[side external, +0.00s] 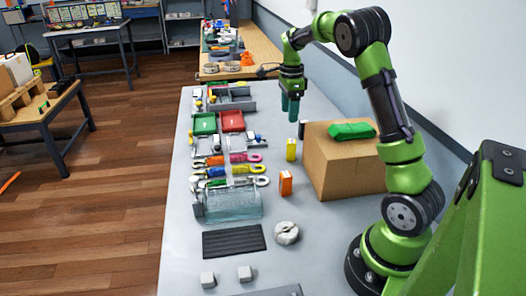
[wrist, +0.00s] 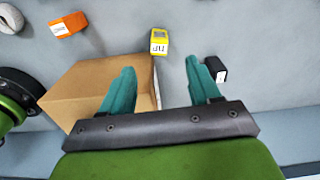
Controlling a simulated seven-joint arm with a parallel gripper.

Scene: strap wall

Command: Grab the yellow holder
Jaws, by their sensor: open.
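The yellow holder (side external: 291,149) is a small upright block on the grey table, just left of the cardboard box. In the wrist view the yellow holder (wrist: 159,41) has a white label with dark lettering and lies beyond the fingertips, roughly between their lines. My gripper (side external: 290,108) is above the table, pointing down, up and behind the holder in the side view. Its two teal fingers (wrist: 160,68) are apart with nothing between them. The fingers do not touch the holder.
A cardboard box (side external: 345,170) with a green item (side external: 352,131) on top stands right of the holder. An orange block (side external: 286,183) stands nearer the camera. A black block (wrist: 215,68) is beside one finger. Straps and trays (side external: 232,121) line the table's left side.

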